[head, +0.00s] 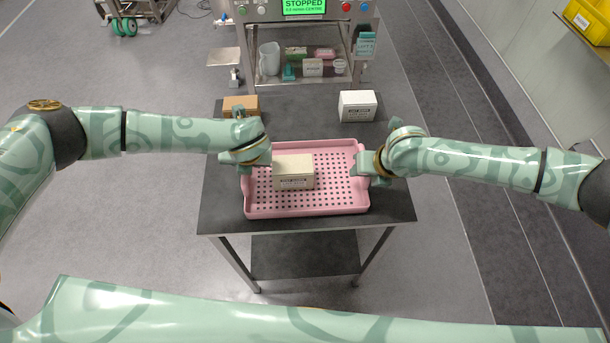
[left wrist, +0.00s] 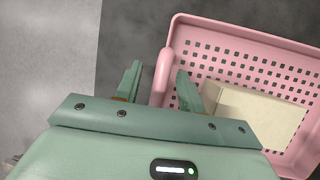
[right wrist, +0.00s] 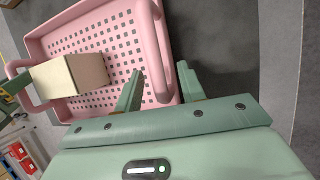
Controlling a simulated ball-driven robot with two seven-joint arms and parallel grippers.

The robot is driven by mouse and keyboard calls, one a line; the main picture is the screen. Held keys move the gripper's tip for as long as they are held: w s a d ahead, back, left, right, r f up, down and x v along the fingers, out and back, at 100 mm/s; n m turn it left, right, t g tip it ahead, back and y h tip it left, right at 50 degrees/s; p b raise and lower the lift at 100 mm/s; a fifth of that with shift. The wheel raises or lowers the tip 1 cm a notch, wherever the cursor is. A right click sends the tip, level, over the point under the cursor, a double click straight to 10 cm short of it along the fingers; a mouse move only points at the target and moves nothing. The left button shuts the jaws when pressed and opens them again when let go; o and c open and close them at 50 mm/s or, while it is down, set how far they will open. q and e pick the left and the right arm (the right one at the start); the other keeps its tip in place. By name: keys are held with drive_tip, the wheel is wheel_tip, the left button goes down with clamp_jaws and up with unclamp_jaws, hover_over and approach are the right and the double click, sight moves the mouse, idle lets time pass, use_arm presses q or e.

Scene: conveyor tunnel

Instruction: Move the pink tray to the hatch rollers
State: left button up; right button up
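The pink tray (head: 310,208) lies flat on the dark table, with a cream box (head: 294,172) inside it. My left gripper (head: 255,157) is at the tray's left side; in the left wrist view its fingers (left wrist: 156,85) stand apart on either side of a tray handle, with a gap visible. My right gripper (head: 364,168) is at the tray's right side; in the right wrist view its fingers (right wrist: 160,85) also stand apart on either side of the other handle. I cannot make out the hatch rollers for certain.
A brown box (head: 240,104) and a white box (head: 357,106) stand on the table behind the tray. Beyond is a machine with a screen (head: 304,6) reading STOPPED and a shelf with a jug (head: 269,58) and small items. Bare table lies between the two boxes.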

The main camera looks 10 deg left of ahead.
use_arm(q)
clamp_jaws()
use_arm(e)
clamp_jaws()
drive_tip(key=shift+r, duration=0.1)
